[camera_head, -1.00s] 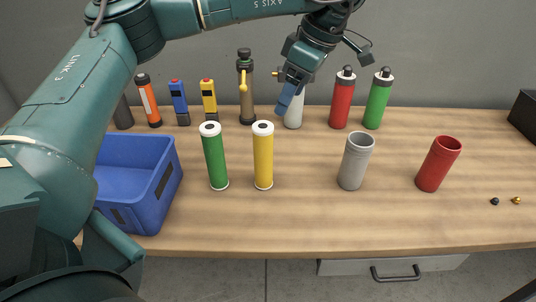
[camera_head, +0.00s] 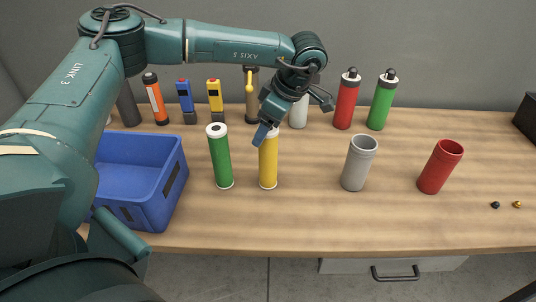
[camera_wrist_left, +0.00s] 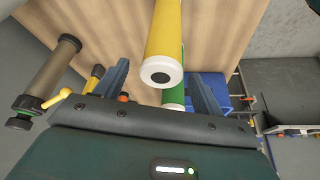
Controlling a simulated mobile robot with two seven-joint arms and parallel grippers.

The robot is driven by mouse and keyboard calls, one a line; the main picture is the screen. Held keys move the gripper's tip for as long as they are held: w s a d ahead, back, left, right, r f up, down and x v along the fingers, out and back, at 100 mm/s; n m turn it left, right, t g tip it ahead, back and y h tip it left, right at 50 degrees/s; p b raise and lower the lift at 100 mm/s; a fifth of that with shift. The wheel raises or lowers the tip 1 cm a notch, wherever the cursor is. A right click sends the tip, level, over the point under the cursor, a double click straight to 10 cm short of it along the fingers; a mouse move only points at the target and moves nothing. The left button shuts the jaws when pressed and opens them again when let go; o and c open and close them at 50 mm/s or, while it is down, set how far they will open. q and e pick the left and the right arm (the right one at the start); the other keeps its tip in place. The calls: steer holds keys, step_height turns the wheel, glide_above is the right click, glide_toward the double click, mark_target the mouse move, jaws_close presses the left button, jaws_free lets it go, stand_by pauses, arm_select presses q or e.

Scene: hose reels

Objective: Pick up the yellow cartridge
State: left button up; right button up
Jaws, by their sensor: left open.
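The yellow cartridge (camera_head: 268,165) stands upright on the table in the head view, right of the green cartridge (camera_head: 220,158). My left gripper (camera_head: 262,135) is at its top, covering part of its white cap. In the left wrist view, the yellow cartridge (camera_wrist_left: 176,32) shows its white end with a dark centre between my open left fingers (camera_wrist_left: 163,90). Nothing is held. The green cartridge (camera_wrist_left: 174,97) shows behind it there. My right gripper is not in view.
A blue bin (camera_head: 172,188) stands at the left. A grey cup (camera_head: 358,163) and a red cup (camera_head: 439,166) stand at the right. Several bottles and tools line the back, including a red bottle (camera_head: 346,101). The table front centre is clear.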

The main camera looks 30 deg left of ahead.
arm_select(q)
steer(key=shift+a+f, duration=0.15)
steer(key=shift+f, duration=0.3)
steer(key=c, duration=1.4)
steer(key=shift+r, duration=0.1)
